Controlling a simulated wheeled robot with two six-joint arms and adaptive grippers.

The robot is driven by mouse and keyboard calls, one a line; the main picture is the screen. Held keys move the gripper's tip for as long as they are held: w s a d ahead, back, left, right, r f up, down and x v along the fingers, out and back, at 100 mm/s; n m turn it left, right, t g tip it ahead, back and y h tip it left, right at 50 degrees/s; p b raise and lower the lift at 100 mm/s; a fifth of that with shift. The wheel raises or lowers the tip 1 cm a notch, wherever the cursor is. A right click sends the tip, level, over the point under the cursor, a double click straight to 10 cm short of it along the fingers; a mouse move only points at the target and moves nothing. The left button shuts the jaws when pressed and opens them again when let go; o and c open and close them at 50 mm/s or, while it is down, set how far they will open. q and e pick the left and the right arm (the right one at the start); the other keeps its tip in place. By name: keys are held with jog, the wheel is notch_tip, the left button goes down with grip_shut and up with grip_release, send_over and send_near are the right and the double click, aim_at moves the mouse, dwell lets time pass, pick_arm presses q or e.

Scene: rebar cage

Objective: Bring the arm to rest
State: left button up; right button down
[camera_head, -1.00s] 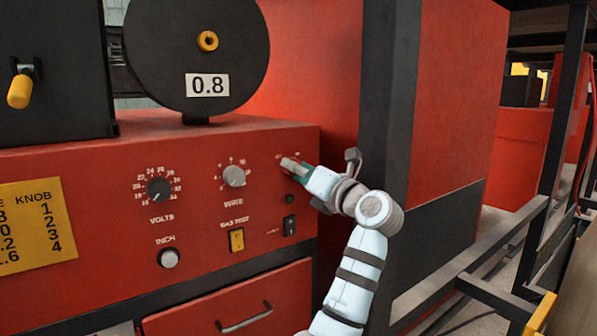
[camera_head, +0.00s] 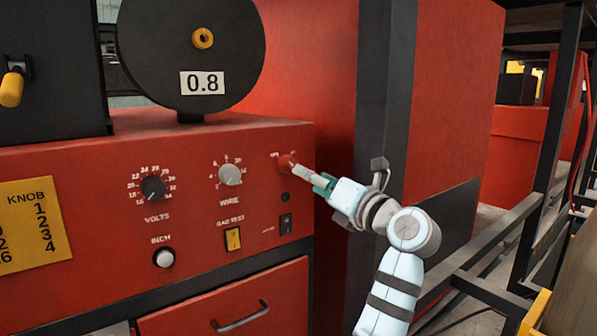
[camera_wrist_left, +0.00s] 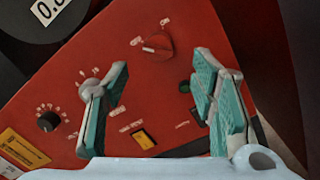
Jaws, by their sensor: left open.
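My left gripper (camera_head: 306,174) is in front of the red machine panel (camera_head: 90,185), just to the right of and below a red rotary knob (camera_head: 287,162). In the left wrist view the gripper (camera_wrist_left: 160,75) shows two teal-padded fingers spread apart with nothing between them. The red knob (camera_wrist_left: 157,44) is seen beyond the fingers, apart from them. My left arm (camera_head: 385,275) reaches up from the bottom of the head view, bent at the wrist. My right gripper is not in view.
The panel has a volts dial (camera_head: 153,189), a wire dial (camera_head: 230,174), a yellow switch (camera_head: 233,239) and a black switch (camera_head: 285,224). A dark post (camera_head: 385,110) stands close behind the wrist. A drawer handle (camera_head: 241,317) juts out below.

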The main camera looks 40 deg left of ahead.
pick_arm(q)
jog(key=v, duration=0.5)
jog(key=shift+d, duration=0.1)
